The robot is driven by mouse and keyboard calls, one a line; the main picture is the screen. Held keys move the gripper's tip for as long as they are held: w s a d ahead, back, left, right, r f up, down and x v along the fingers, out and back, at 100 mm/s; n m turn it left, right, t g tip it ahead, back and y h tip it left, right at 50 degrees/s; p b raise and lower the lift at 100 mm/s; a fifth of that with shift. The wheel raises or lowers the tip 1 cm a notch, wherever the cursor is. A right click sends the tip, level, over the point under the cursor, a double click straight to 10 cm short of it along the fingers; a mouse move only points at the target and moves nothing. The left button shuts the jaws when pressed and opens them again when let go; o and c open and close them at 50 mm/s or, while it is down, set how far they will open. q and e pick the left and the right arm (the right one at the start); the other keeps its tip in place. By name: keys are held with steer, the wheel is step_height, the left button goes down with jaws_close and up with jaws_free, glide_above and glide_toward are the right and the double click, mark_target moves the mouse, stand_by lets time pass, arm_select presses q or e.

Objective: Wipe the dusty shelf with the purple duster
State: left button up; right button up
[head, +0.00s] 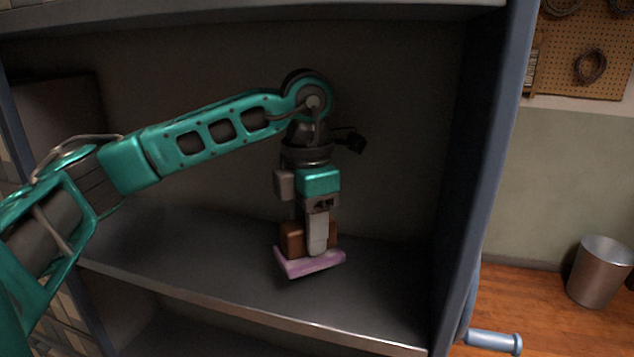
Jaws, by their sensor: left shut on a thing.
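The dusty shelf (180,250) is a dark grey board inside a blue-grey shelving unit, with a lighter metal front edge. The purple duster (312,264) has a flat purple pad and a brown block on top. My left gripper (317,245) comes in from the left, points down and is shut on the duster's brown block. The pad is slightly tilted in the picture and is at or just above the shelf board; I cannot tell if it touches. Dust is hard to make out. My right gripper is not in view.
The unit's right side panel (478,170) stands right of the duster, and an upper shelf (250,12) is above my arm. A lower compartment opens below. A metal bin (600,271) stands on the wooden surface at right. The shelf around the duster is clear.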

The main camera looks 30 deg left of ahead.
arm_select(q)
steer(key=shift+r+p, duration=1.3)
steer(key=shift+r, duration=0.85)
steer(key=shift+s+f, duration=0.1)
